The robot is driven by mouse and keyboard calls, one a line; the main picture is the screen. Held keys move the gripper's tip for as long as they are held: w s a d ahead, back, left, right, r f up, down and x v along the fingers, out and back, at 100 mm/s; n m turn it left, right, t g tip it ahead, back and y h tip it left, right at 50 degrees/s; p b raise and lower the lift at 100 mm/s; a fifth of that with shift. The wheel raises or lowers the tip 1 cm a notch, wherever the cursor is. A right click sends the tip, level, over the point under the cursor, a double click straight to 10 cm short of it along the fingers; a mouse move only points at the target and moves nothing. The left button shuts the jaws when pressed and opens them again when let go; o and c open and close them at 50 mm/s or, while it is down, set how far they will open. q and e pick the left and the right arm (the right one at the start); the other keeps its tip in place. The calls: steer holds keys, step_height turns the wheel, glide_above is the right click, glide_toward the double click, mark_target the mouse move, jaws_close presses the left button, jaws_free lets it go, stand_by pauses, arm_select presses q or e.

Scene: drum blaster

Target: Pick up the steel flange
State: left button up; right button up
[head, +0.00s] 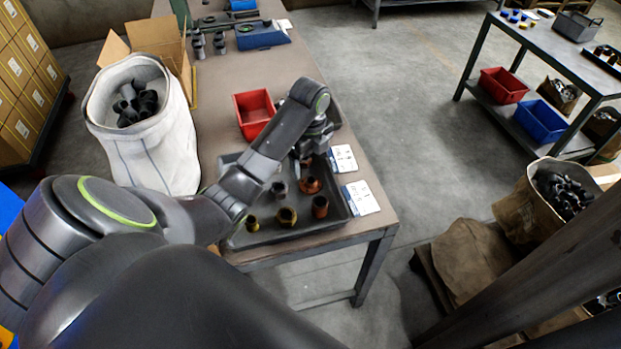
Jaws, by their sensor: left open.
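A dark tray (345,213) on the table holds several small flange-like parts. A grey part that looks like the steel flange (278,188) stands in the tray's middle, beside my forearm. A copper-coloured flange (309,185) lies to its right. A brass-coloured one (287,216), a brown one (320,207) and a dark one (252,223) stand along the near side. My left gripper (304,163) is open over the tray's far part, just beyond the copper-coloured flange. It is small and partly hidden by my wrist. My right gripper is out of view.
A red bin (254,110) stands behind the tray. White labels (361,198) lie at the table's right edge. A white sack (150,150) of dark fittings and an open carton (160,40) stand at the left.

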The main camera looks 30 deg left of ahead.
mark_target(310, 179)
arm_select(q)
step_height(310, 179, down, 3)
steer(key=shift+r+b, duration=0.15)
steer(key=shift+b, duration=0.75)
steer(key=shift+f+b, duration=0.3)
steer(key=f, duration=0.4)
steer(key=shift+w+a+p, duration=0.1)
steer(key=shift+w+p, duration=0.15)
steer(key=shift+p, duration=0.05)
steer(key=shift+f, duration=0.55)
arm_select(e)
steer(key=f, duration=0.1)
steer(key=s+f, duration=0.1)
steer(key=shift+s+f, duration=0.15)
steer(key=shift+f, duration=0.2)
arm_select(q)
steer(key=c, duration=1.1)
